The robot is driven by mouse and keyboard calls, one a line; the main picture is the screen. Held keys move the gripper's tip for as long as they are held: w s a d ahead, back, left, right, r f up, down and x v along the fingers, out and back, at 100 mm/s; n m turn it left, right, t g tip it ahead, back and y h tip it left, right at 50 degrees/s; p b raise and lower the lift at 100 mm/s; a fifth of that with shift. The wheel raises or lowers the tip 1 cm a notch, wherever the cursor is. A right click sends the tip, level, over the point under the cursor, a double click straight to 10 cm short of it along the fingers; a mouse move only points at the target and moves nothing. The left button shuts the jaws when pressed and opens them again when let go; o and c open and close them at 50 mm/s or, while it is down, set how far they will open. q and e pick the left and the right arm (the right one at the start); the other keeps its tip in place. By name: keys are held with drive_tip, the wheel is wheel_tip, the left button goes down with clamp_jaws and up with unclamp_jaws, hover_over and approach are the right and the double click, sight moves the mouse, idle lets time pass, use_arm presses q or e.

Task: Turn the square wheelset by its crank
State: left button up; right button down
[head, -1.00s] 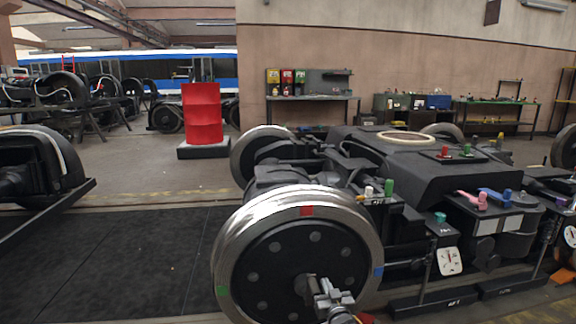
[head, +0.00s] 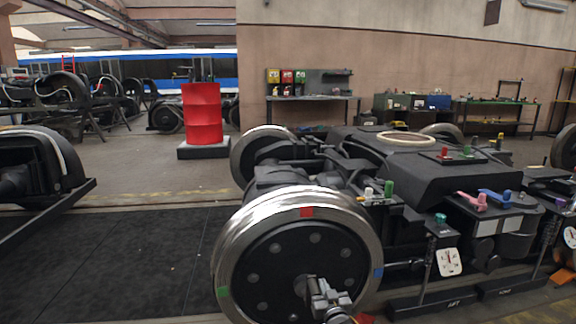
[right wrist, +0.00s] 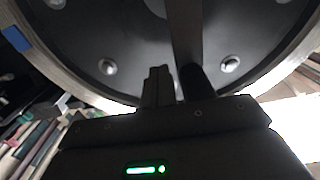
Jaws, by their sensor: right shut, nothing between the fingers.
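The wheelset's near wheel (head: 262,262) is a large dark disc with a bright steel rim, at the front of the bogie. It has a red mark at the top, a green one at lower left and a blue one at right. My right gripper (head: 318,289) is in front of the hub, shut and empty. In the right wrist view its fingers (right wrist: 176,88) are against the dark wheel face (right wrist: 130,45). A grey bar (right wrist: 185,30), possibly the crank, runs up from beside them; contact is unclear. My left gripper is not in view.
The dark bogie frame (head: 420,170) with coloured levers fills the right. White dials (head: 448,262) stand at its side. A red drum (head: 202,112) stands behind on the left. The dark floor mat (head: 110,260) left of the wheel is clear.

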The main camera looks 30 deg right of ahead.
sight(307, 282)
drive_tip(key=shift+w+a+r, duration=0.15)
drive_tip(key=shift+a+r, duration=0.05)
drive_tip(key=shift+a, duration=0.2)
drive_tip(key=shift+a, duration=0.15)
drive_tip(key=shift+w+a+r+p, duration=0.2)
drive_tip(key=shift+a+p, duration=0.1)
drive_tip(key=shift+a, duration=0.1)
drive_tip(key=shift+w+a+r+p, duration=0.15)
drive_tip(key=shift+a+p, duration=0.1)
drive_tip(key=shift+a, duration=0.15)
drive_tip(key=shift+f, duration=0.15)
drive_tip(key=shift+w+a, duration=0.25)
drive_tip(key=shift+a, duration=0.5)
drive_tip(key=shift+w+a, duration=0.1)
drive_tip(key=shift+a, duration=0.15)
drive_tip(key=shift+w+a+f, duration=0.2)
drive_tip(key=shift+a, duration=0.45)
